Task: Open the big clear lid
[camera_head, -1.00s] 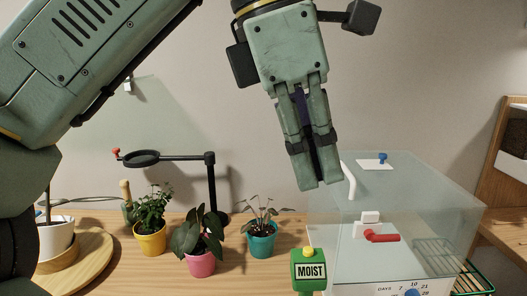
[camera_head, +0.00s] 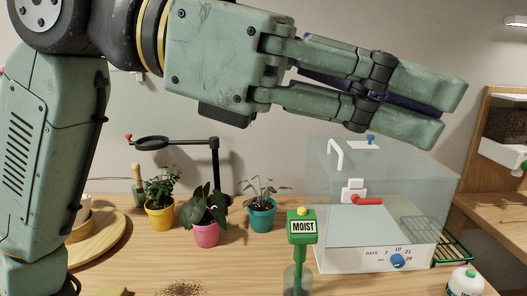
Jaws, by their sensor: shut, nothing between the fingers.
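The big clear lid (camera_head: 318,185) is the see-through box on a white base (camera_head: 345,262) at the right of the bench; it looks down on the base. It has a white bent handle (camera_head: 335,150), a blue knob on a white plate (camera_head: 371,140), and a red lever (camera_head: 368,201) on a white block, lying sideways. A blue dial (camera_head: 397,260) is on the base front. My gripper (camera_head: 445,108) is shut and empty. It points right in the picture, above and in front of the lid's top, overlapping its back edge in view. I cannot tell the exact gap.
A green MOIST meter (camera_head: 302,228) stands in front of the box's left side. Potted plants (camera_head: 207,218) and a black stand (camera_head: 216,170) are at left.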

